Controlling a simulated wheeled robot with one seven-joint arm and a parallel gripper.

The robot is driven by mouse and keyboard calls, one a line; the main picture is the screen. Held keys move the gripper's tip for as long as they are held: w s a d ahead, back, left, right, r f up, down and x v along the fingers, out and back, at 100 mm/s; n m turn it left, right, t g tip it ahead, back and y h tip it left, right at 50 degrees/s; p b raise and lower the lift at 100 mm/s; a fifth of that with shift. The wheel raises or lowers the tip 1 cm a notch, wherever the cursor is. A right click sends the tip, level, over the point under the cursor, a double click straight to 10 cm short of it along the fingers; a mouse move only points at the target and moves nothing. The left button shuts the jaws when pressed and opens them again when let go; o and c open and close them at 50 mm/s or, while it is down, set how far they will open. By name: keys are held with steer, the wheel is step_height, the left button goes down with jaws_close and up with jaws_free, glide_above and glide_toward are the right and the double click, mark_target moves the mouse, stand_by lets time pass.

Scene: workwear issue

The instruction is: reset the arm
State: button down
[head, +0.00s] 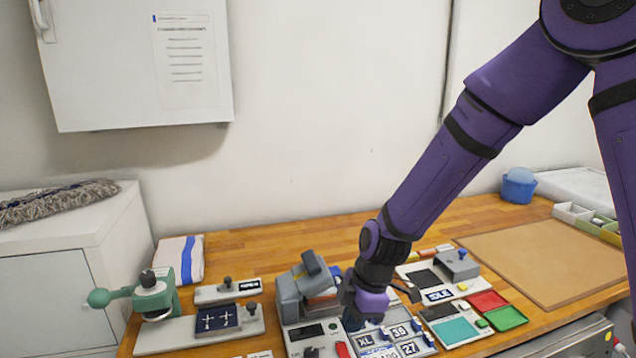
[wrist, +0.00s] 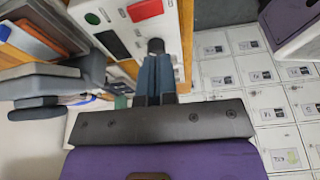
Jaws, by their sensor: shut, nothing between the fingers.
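My purple arm (head: 437,165) reaches down from the upper right to the worktop. My gripper (head: 353,322) is low over the front middle of the bench, just right of a grey press-like device (head: 302,289). In the wrist view my gripper's blue-grey fingers (wrist: 154,72) are together with nothing between them. A black knob (wrist: 155,46) on a pale panel (wrist: 170,20) shows just beyond the fingertips; I cannot tell whether they touch it. The panel also carries a red patch (wrist: 145,9) and a green button (wrist: 92,18).
A green hand press (head: 150,296) stands at the left. A board with size and number tags (head: 400,332), red and green trays (head: 505,316) and a grey device (head: 457,263) crowd the right side. A brown mat (head: 550,255) is clear. A wall cabinet (head: 130,65) hangs upper left.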

steer(key=s+d+r+m+t+h, duration=0.2)
steer(key=s+d+r+m+t, duration=0.15)
steer(key=d+r+m, duration=0.85)
steer(key=s+d+r+m+t+h, duration=0.1)
steer(key=s+d+r+m+t, duration=0.1)
steer(key=s+d+r+m, duration=0.6)
steer(key=s+d+r, duration=0.3)
steer(key=s+r, duration=0.4)
steer(key=shift+s+d+m, duration=0.15)
steer(key=shift+d+m, duration=0.2)
steer(key=shift+m, duration=0.05)
steer(key=shift+t, duration=0.25)
